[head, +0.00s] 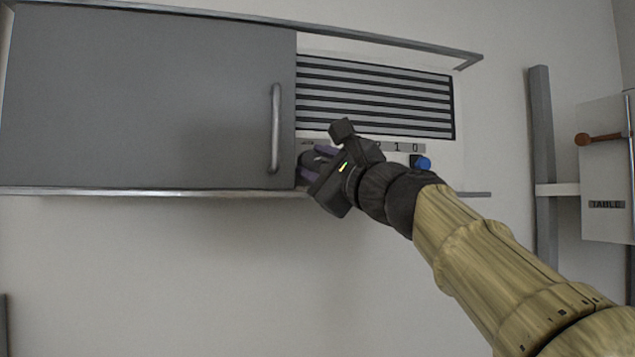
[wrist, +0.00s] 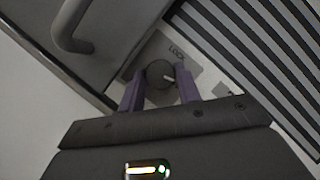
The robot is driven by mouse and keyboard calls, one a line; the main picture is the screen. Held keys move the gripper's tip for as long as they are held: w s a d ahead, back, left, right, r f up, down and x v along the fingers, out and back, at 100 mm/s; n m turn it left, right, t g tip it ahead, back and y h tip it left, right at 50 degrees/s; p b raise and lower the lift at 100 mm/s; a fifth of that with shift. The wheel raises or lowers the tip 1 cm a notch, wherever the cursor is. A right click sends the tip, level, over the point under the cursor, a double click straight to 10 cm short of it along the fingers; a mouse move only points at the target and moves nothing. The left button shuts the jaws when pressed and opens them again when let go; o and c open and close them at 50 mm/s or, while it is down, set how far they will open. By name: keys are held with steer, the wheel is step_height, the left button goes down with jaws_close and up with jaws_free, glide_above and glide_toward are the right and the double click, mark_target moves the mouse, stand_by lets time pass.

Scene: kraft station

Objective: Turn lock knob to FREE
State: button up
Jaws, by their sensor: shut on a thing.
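The lock knob (wrist: 158,72) is a small dark round knob with a pale pointer mark, below a LOCK label (wrist: 177,52) in the wrist view. My gripper (wrist: 160,92) has its purple fingers on either side of the knob and is shut on it. In the head view my gripper (head: 310,165) is at the panel just right of the grey door, and its body hides most of the knob. I cannot read a FREE label in either view.
A grey door (head: 150,95) with a vertical handle (head: 275,128) is close on the left. A slatted vent (head: 375,95) is above my gripper. A blue knob (head: 424,163) sits to the right, under a display (head: 405,147). The wall below is clear.

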steer(key=shift+a+m+t+h+b, duration=0.1)
steer(key=shift+m+t+h+b, duration=0.4)
steer(key=shift+m, duration=0.65)
steer(key=shift+m+t+h+b, duration=0.3)
steer(key=shift+m+t+b, duration=0.3)
steer(key=shift+m, duration=0.55)
steer(key=o, duration=1)
steer(key=shift+w, duration=0.1)
